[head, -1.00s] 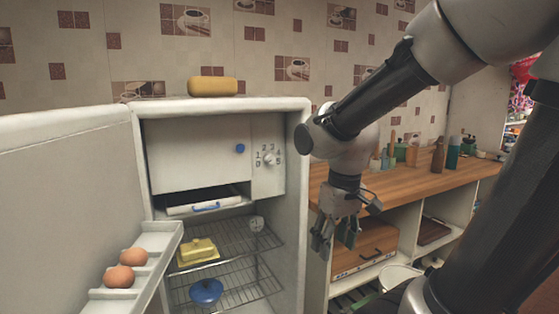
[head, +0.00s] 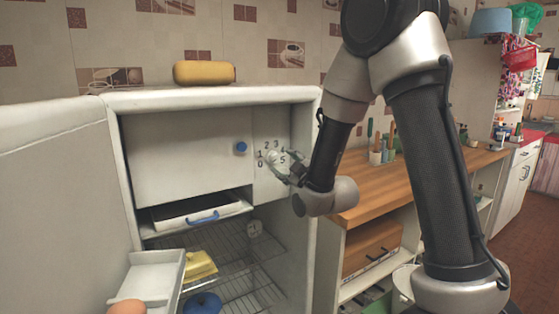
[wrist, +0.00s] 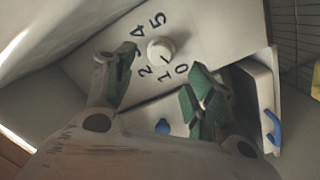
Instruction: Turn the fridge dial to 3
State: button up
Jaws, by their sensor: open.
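The fridge dial (head: 272,157) is a small round white knob on the panel right of the freezer door, ringed by printed numbers 0 to 5. In the wrist view the dial (wrist: 160,50) lies just beyond my fingertips; 5, 4, 2, 1 and 0 are readable, and 3 seems hidden by the left finger. A thin dark line at the knob's lower edge appears to point near 1. My gripper (wrist: 160,76) is open, with green-padded fingers spread and nothing between them. In the head view my gripper (head: 288,170) is close to the dial; contact cannot be told.
The fridge door (head: 60,190) stands open at left, with an egg (head: 127,307) in its rack. The freezer door (head: 185,160) has a blue knob. A yellow butter dish (head: 200,266) and a blue pot (head: 203,303) sit on wire shelves. A wooden counter (head: 400,180) is at right.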

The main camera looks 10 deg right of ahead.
aim_at(276, 160)
jog(key=x, duration=0.7)
jog(key=c, duration=1)
